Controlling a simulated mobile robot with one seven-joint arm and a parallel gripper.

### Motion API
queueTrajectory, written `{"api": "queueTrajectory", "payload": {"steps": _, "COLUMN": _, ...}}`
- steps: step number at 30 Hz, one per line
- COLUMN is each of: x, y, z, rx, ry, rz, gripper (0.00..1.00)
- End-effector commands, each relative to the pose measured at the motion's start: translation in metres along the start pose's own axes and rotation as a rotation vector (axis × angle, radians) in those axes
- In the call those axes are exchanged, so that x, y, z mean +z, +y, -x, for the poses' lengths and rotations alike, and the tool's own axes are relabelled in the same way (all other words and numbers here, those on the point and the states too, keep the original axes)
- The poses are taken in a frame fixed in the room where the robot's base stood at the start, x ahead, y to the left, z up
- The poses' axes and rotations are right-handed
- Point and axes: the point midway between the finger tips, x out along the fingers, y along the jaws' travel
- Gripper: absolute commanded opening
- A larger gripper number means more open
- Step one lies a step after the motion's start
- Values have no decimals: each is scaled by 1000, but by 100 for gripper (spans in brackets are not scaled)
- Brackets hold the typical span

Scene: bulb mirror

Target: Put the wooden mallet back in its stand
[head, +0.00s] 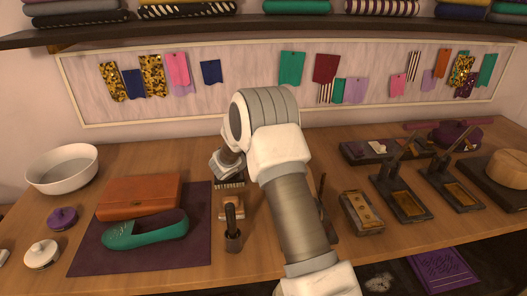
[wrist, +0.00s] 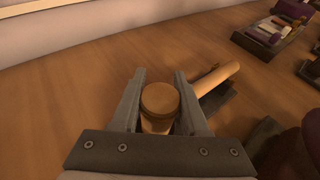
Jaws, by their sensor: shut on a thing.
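In the wrist view my gripper (wrist: 159,78) is shut on the wooden mallet (wrist: 159,99), with a round light-brown end facing the camera between the fingers. A pale wooden rod (wrist: 217,79) slants up to the right behind the right finger; it looks like the mallet's handle, but the join is hidden. A dark flat piece (wrist: 212,103) lies under the rod and may be part of the stand. In the head view my arm hides the fingers and mallet. A dark upright (head: 322,192) shows just right of my arm; I cannot tell whether it is the stand.
A purple mat (head: 88,258) with a green shoe (head: 146,231) and brown clutch (head: 139,195) lies left. Dark-based tools (head: 405,205) and a tray (head: 357,153) fill the right. A shelf (head: 300,24) runs above.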

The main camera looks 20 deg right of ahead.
Motion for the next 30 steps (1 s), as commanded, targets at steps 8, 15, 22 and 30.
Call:
{"api": "queueTrajectory", "payload": {"steps": 8, "x": 0, "y": 0, "z": 0, "rx": 0, "ry": -1, "rz": -1, "gripper": 48}}
{"api": "queueTrajectory", "payload": {"steps": 15, "x": 0, "y": 0, "z": 0, "rx": 0, "ry": 0, "rz": -1, "gripper": 79}}
{"api": "queueTrajectory", "payload": {"steps": 22, "x": -1, "y": 0, "z": 1, "rx": 1, "ry": 1, "rz": 0, "gripper": 79}}
{"api": "queueTrajectory", "payload": {"steps": 30, "x": 1, "y": 2, "z": 36, "rx": 5, "ry": 0, "rz": 1, "gripper": 79}}
